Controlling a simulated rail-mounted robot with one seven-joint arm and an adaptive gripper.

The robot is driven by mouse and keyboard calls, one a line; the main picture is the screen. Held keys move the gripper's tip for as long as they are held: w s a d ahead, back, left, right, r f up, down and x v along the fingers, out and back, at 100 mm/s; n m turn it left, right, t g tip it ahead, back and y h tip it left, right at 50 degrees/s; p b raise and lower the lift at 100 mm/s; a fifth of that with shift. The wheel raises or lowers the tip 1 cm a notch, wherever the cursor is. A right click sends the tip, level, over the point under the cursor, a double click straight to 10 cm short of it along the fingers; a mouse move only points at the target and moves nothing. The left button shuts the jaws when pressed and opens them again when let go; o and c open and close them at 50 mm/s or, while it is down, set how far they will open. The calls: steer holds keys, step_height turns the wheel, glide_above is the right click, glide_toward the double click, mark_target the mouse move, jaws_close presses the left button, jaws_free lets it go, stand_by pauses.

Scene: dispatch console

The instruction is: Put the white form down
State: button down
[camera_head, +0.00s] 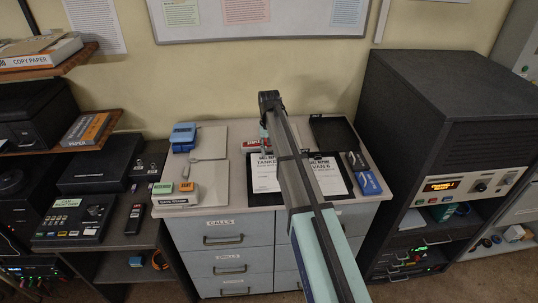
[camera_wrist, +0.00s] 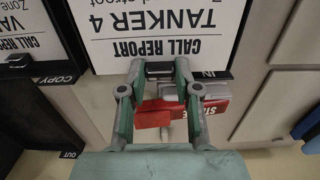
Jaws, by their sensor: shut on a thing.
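The white form, headed CALL REPORT TANKER 4 (camera_wrist: 160,25), shows upside down in the wrist view. My gripper (camera_wrist: 159,72) is shut at the form's heading edge, on a small dark tab there. In the head view the white form (camera_head: 265,178) is over the left part of a black board (camera_head: 263,199), partly hidden by my arm. I cannot tell whether it touches the board. The board carries an IN label beside the form in the wrist view. My fingertips are hidden behind my arm in the head view.
A second form, VAN 6 (camera_head: 328,178), lies to the right on a black board. A red stapler (camera_wrist: 165,113) lies close behind my gripper. An open black tray (camera_head: 338,134) stands at the back right, with blue-fronted items (camera_head: 368,183) beside the forms.

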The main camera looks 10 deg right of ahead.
mark_target(269, 154)
steer(key=shift+f+p, duration=0.6)
steer(key=shift+f, duration=1.5)
steer(key=shift+f, duration=0.15)
steer(key=c, duration=0.8)
jaws_free()
step_height(269, 154, up, 12)
steer(key=b, duration=0.4)
